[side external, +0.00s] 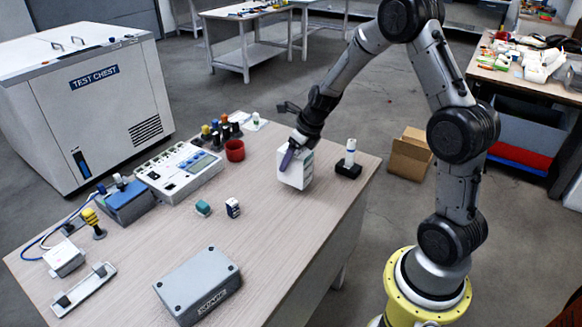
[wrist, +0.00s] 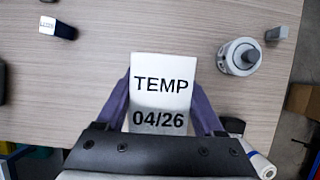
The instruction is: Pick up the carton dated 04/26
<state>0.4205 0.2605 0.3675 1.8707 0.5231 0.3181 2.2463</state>
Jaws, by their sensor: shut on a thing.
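The carton marked TEMP 04/26 (wrist: 160,88) is white with black print on its top and sits between the two purple fingers in the wrist view. My gripper (wrist: 160,108) is shut on it, one finger on each side. In the side view the white carton (side external: 295,172) is upright, at the right part of the table, with my gripper (side external: 290,155) coming down on it from above. I cannot tell whether its bottom touches the table.
Two small blocks, teal (side external: 203,208) and white-and-dark (side external: 233,207), and a grey box (side external: 198,285) stand nearer the front. Bare tabletop lies between them.

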